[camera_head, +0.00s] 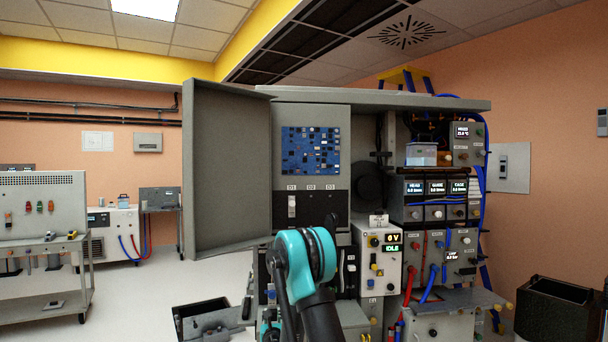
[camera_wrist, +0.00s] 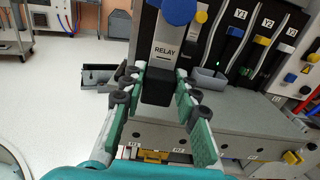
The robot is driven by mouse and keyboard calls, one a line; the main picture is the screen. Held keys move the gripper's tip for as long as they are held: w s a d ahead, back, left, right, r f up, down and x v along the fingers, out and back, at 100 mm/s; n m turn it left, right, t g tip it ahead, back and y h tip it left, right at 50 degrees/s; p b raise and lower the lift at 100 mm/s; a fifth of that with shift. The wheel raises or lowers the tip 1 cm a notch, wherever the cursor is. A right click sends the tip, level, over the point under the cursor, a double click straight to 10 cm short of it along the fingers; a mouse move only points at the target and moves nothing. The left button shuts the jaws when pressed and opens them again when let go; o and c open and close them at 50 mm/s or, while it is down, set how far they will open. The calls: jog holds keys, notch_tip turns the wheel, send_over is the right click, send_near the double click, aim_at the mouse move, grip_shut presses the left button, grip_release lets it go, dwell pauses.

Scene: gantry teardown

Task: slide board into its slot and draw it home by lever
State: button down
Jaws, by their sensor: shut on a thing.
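In the wrist view, a grey upright piece marked RELAY (camera_wrist: 165,52) has a dark block (camera_wrist: 158,88) at its lower end. My gripper (camera_wrist: 158,92) has its two green-padded fingers on either side of that block and is shut on it. I cannot tell how deep the piece sits in a slot. A blue round knob (camera_wrist: 179,10) covers its top. Levers with blue and yellow tips stand to the right, under labels Y1, Y2 and Y3 (camera_wrist: 291,32). In the head view my arm hides the gripper and the piece.
The grey cabinet door (camera_head: 228,165) stands open on the left. A blue chip-covered panel (camera_head: 311,150) sits above positions D1, D2 and D3. An open dark tray (camera_head: 210,318) is low at left.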

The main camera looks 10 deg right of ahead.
jog(key=shift+d+r, duration=0.1)
jog(key=s+d+r, duration=0.2)
jog(key=d+r, duration=2.5)
jog(key=r, duration=0.3)
jog(key=shift+s+r, duration=0.2)
jog(key=shift+s, duration=0.2)
dwell(0.3)
